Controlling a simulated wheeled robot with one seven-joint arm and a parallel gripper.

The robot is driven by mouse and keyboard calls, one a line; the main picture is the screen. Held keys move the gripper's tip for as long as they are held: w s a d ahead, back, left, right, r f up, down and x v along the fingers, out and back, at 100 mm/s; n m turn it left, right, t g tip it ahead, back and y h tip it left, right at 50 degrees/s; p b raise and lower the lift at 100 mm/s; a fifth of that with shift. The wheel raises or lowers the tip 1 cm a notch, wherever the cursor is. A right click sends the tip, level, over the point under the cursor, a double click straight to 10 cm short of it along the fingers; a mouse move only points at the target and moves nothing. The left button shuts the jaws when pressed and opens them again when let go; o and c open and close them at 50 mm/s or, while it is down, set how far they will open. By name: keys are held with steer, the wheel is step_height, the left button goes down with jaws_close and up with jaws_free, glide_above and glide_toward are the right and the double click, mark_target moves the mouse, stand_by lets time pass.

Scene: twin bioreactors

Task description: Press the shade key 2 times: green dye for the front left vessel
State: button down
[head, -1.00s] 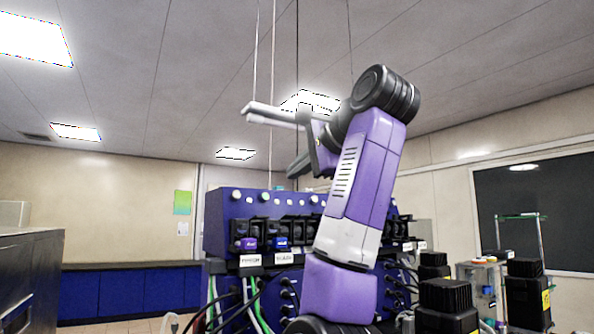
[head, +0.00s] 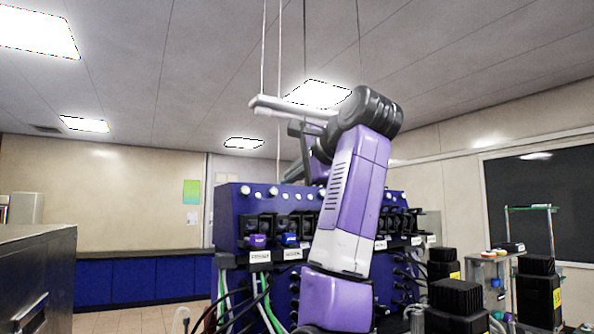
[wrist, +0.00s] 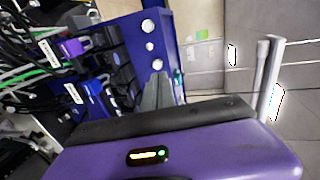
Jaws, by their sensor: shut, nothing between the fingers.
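A blue machine cabinet (head: 229,215) stands ahead, with a row of round white knobs or buttons (head: 245,190) along its top. Below them are black units, one with a purple part (head: 257,240) and one with a blue part (head: 289,239), over white labels too small to read. The purple part (wrist: 72,47) and blue part (wrist: 92,87) also show in the wrist view. I cannot tell which control is the shade key. My gripper (head: 290,175) is shut and empty, near the cabinet's top edge; its grey fingers (wrist: 156,88) show beside the white buttons (wrist: 157,65). The front left vessel is not identifiable.
Cables and tubes (head: 262,300) hang at the cabinet's front. A pale bar (head: 285,107) appears near my wrist. A grey cabinet (head: 40,270) is at left; the floor between is clear.

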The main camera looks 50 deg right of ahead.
mark_target(274, 190)
steer(key=shift+p+x, duration=0.85)
steer(key=shift+x, duration=1.4)
steer(key=shift+w, duration=0.15)
steer(key=shift+x, duration=1)
steer(key=shift+w+d+f, duration=0.1)
steer(key=shift+w+f, duration=0.05)
steer(key=shift+w, duration=0.25)
steer(key=shift+b+v, duration=0.45)
steer(key=shift+v, duration=0.95)
steer(key=b+v, duration=0.1)
steer(key=v, duration=0.5)
